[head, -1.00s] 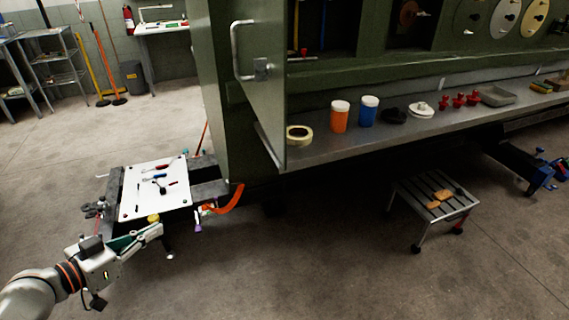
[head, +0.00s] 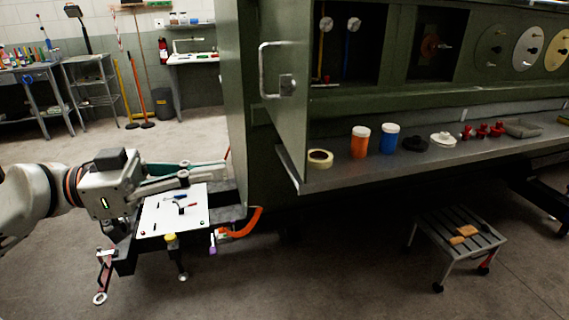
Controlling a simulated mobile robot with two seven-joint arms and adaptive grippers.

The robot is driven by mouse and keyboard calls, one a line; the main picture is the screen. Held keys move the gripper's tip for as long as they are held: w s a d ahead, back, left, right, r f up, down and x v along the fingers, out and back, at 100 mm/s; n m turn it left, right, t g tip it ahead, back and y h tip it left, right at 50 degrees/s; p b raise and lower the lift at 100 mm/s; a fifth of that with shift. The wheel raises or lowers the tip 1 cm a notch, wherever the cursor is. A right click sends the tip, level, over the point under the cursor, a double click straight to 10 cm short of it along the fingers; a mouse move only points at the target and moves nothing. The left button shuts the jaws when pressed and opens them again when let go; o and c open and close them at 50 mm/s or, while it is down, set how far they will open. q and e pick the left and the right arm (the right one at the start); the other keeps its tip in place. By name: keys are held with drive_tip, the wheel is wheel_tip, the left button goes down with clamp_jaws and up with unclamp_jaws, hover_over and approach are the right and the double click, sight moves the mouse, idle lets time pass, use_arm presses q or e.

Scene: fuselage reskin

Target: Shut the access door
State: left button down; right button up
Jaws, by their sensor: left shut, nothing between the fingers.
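The green access door (head: 283,128) stands open at the left end of the green fuselage body, swung out toward me. My right gripper is not in view.
A shelf (head: 400,163) below the opening holds tape (head: 320,158), an orange jar (head: 360,142), a blue jar (head: 389,139) and red parts. A low cart with a white board (head: 160,216) stands left. A step stool (head: 452,237) stands right on the floor.

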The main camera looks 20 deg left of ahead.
use_arm(q)
drive_tip(key=x, duration=0.2)
drive_tip(key=p, duration=0.2)
approach(302, 161)
drive_tip(key=shift+x, duration=1.35)
drive_tip(key=p+x, duration=0.2)
drive_tip(key=p, duration=0.1)
drive_tip(key=shift+w+d+r, duration=0.25)
drive_tip(key=shift+w+d+f+p, duration=0.35)
drive_tip(key=shift+d+p, duration=0.15)
drive_tip(key=shift+d, duration=0.1)
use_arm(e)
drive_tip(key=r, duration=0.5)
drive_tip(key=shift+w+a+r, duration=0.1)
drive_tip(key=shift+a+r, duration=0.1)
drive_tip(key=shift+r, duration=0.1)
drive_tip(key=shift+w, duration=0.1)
